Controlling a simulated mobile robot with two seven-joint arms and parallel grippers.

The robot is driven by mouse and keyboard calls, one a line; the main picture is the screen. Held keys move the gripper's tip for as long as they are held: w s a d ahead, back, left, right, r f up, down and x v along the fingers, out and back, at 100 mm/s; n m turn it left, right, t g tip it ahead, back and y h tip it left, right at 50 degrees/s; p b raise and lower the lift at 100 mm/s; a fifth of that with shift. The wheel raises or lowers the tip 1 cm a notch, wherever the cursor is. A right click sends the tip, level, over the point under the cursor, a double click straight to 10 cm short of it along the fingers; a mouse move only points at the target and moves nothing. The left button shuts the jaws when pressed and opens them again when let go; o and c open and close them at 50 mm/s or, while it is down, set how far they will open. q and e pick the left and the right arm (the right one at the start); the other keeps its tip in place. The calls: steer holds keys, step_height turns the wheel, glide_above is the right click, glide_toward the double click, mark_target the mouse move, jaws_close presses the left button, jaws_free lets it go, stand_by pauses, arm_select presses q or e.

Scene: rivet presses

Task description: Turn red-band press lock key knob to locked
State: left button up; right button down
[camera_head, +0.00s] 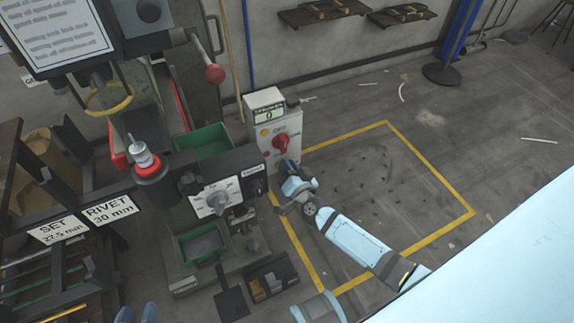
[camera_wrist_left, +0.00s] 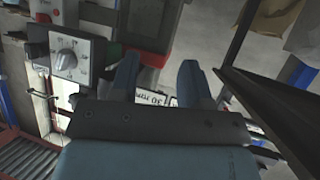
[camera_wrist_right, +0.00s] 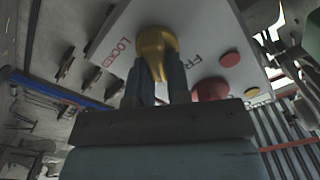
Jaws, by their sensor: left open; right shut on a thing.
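The brass-yellow lock key knob (camera_wrist_right: 155,48) is on a pale panel (camera_wrist_right: 205,40) in the right wrist view, between the lettering LOCKED and partly hidden lettering starting FR. I cannot tell which word it points to. My right gripper (camera_wrist_right: 156,85) is shut on the knob, a finger on each side. In the head view my right gripper (camera_head: 289,167) is at the lower front of the white control box (camera_head: 266,108) and hides the knob. My left gripper (camera_wrist_left: 160,80) is open and empty; in the head view its fingertips (camera_head: 137,313) show at the bottom edge.
The press dial panel (camera_head: 215,197), green bins (camera_head: 203,140) and a black rack with SET and RIVET signs (camera_head: 84,222) stand to the left.

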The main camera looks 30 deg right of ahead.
steer(key=m, duration=0.3)
steer(key=m+b, duration=0.1)
steer(key=m, duration=0.1)
steer(key=shift+d+f+m, duration=0.2)
steer(key=shift+f+m, duration=0.1)
steer(key=shift+f, duration=0.05)
steer(key=m+b, duration=0.1)
steer(key=m, duration=0.3)
steer(key=shift+d+f, duration=0.1)
steer(key=shift+f, duration=0.1)
steer(key=shift+m+b, duration=0.3)
steer(key=shift+m, duration=0.4)
arm_select(q)
steer(key=shift+w+d+r+t+h, duration=0.15)
steer(key=shift+w+d+r+t, duration=0.15)
steer(key=shift+r, duration=0.2)
steer(key=shift+w+d+r+t+h, duration=0.2)
steer(key=shift+w+r, duration=0.1)
steer(key=shift+r, duration=0.2)
steer(key=shift+f, duration=0.1)
arm_select(e)
steer(key=c, duration=1.1)
jaws_free()
arm_select(q)
steer(key=shift+s+d+f, duration=0.15)
steer(key=shift+s+f, duration=0.05)
steer(key=shift+f, duration=0.1)
arm_select(e)
steer(key=shift+f, duration=0.1)
